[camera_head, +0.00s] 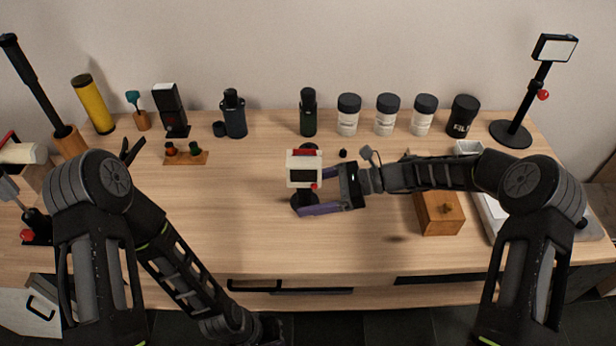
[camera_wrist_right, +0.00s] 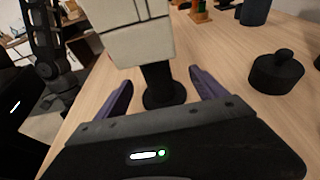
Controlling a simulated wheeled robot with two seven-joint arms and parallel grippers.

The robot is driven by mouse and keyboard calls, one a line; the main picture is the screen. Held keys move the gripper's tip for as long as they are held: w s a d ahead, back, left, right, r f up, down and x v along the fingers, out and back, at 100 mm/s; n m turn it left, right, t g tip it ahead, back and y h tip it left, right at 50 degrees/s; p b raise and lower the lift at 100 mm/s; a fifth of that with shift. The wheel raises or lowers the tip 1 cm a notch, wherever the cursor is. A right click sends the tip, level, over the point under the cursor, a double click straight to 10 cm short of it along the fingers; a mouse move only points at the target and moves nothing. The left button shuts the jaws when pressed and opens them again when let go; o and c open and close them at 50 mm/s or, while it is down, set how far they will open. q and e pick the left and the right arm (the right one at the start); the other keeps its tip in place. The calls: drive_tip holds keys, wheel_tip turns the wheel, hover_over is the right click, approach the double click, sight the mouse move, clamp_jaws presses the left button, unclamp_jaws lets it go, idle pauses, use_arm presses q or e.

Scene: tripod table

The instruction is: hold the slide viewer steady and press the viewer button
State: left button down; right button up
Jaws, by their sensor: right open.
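The slide viewer (camera_head: 304,169) is a small cream box with a dark window and a red top, on a dark stand near the table's middle. A small red button (camera_head: 315,186) shows at its lower right corner. In the right wrist view the viewer (camera_wrist_right: 137,42) rises above its black post and round base. My right gripper (camera_head: 316,197) is open, coming in from the right. Its purple fingers (camera_wrist_right: 160,92) lie on both sides of the post, apart from it. One finger is partly hidden in the head view. My left arm reaches down to the bottom edge; its fingers are not visible.
White jars with dark lids (camera_head: 348,115) and a dark bottle (camera_head: 308,112) line the back. A black knobbed weight (camera_wrist_right: 277,72) stands beside the right gripper. A wooden box (camera_head: 440,215) sits under my right forearm.

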drive_tip(key=shift+c, duration=0.3)
drive_tip(key=c, duration=1.5)
idle(1.0)
